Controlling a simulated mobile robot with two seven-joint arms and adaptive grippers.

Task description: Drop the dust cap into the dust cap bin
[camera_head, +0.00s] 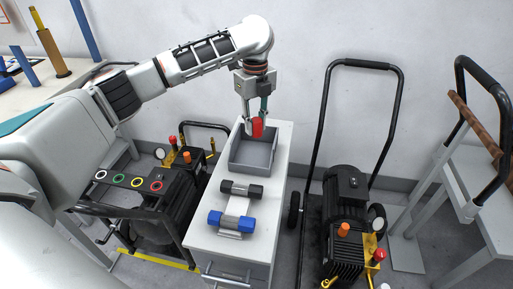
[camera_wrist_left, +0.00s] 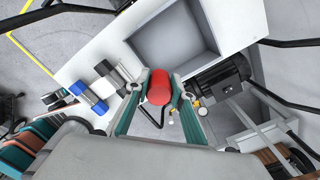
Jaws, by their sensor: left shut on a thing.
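My left gripper (camera_head: 256,122) is shut on a red dust cap (camera_head: 257,127). In the head view it is over the grey dust cap bin (camera_head: 253,173), near the bin's back end. The bin is an open box on top of a white cabinet (camera_head: 205,236). The left wrist view shows the red cap (camera_wrist_left: 160,87) between the two fingertips (camera_wrist_left: 160,92), with the open bin (camera_wrist_left: 178,35) beyond it. I cannot tell the exact height of the cap above the bin. The bin's visible floor looks empty. My right gripper is not in view.
Two dumbbell-like parts, one with black ends (camera_head: 241,189) and one with blue ends (camera_head: 231,223), lie in front of the bin. A black wheeled machine (camera_head: 345,225) stands right of the cabinet. Another machine with coloured rings (camera_head: 137,182) stands left. A white wall is behind.

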